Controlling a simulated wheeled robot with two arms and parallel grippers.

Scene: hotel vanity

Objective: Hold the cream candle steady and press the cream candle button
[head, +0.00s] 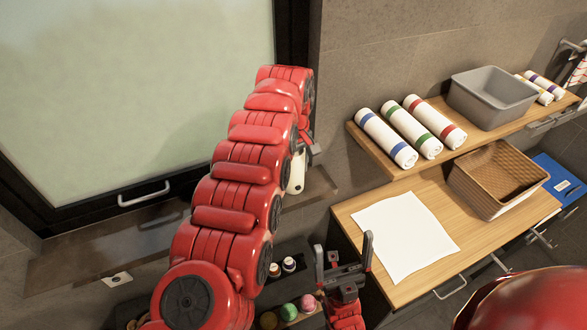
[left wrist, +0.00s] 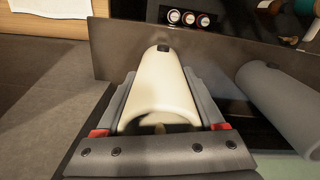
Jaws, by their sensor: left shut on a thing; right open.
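The cream candle (head: 296,172) shows in the head view beside the red segments of my left arm, in front of the wall shelf. In the left wrist view the cream candle (left wrist: 160,85) lies lengthwise between both fingers of my left gripper (left wrist: 162,98), which is shut on it. A small dark patch, likely the button (left wrist: 163,48), is at its far end. In the head view my left gripper (head: 308,148) is partly hidden by my arm. My right gripper (head: 343,255) is open and empty, fingers up, lower and to the right of the candle.
A dark shelf (head: 90,250) runs along the wall below the mirror. Small jars (head: 282,266) and coloured balls (head: 290,311) sit low near my right gripper. A wooden counter (head: 360,208) holds a white cloth (head: 405,235) and a basket (head: 497,178). A grey cylinder (left wrist: 285,105) is right of the candle.

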